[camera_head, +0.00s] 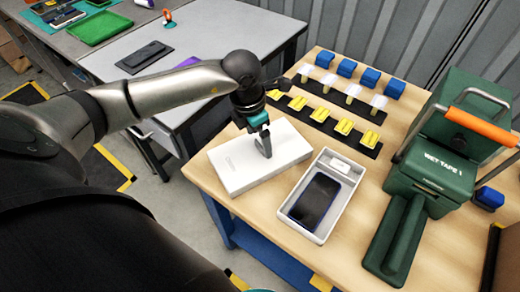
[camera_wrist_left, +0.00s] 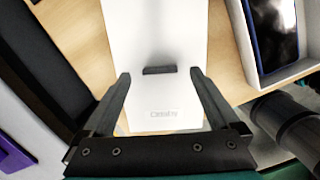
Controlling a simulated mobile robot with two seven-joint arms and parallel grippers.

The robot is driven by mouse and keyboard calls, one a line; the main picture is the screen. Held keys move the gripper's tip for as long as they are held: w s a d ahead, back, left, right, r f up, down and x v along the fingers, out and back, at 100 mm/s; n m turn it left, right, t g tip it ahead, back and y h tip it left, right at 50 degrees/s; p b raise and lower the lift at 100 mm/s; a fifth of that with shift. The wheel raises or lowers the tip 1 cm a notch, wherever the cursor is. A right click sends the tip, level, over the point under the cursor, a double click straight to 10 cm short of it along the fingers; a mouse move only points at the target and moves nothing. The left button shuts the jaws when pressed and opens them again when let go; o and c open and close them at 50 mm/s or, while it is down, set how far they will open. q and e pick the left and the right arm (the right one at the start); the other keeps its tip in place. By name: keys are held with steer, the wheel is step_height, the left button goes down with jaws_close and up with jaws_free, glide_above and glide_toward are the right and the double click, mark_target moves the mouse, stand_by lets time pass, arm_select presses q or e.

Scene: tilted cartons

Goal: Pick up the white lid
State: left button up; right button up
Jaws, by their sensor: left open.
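The white lid (camera_head: 236,172) lies flat on the wooden table, its long side toward the left edge. In the left wrist view the white lid (camera_wrist_left: 155,30) fills the middle, with faint lettering and a small dark mark on top. My left gripper (camera_head: 264,150) is over the lid in the head view, pointing down. In the left wrist view the left gripper (camera_wrist_left: 160,73) is open, its fingertips apart over the lid's width with nothing between them. Whether they touch the lid cannot be told. My right gripper is not in view.
A white open carton (camera_head: 336,208) holding a dark phone (camera_head: 315,197) stands just right of the lid. Black strips with yellow blocks (camera_head: 344,127) and blue blocks (camera_head: 347,68) lie behind. A green tape dispenser (camera_head: 430,180) stands at right. A grey table (camera_head: 225,40) is at back left.

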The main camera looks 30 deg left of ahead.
arm_select(q)
steer(key=shift+w+d+f, duration=0.1)
steer(key=shift+w+f, duration=0.1)
steer(key=shift+f, duration=0.9)
steer(key=c, duration=1.3)
steer(key=shift+r, duration=0.15)
